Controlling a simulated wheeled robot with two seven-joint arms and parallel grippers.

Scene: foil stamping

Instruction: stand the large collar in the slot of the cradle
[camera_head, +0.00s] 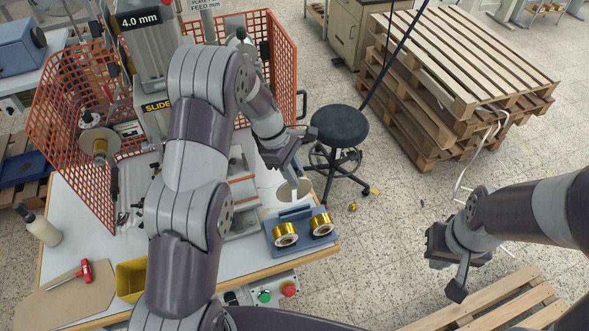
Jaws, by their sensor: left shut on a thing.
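My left gripper (290,168) is above the right end of the work table, shut on a small pale grey piece (299,186) that may be the large collar; its shape is mostly hidden by the fingers. The blue cradle (270,246) stands below it near the table's front right edge. My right gripper (445,267) is off to the right over the floor, open and empty.
An orange mesh guard (283,68) surrounds the stamping machine behind. A yellow bin (131,280), a red-handled tool (85,271) and a white bottle (42,229) are on the table's left. A black stool (340,125) and stacked pallets (460,60) stand beyond.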

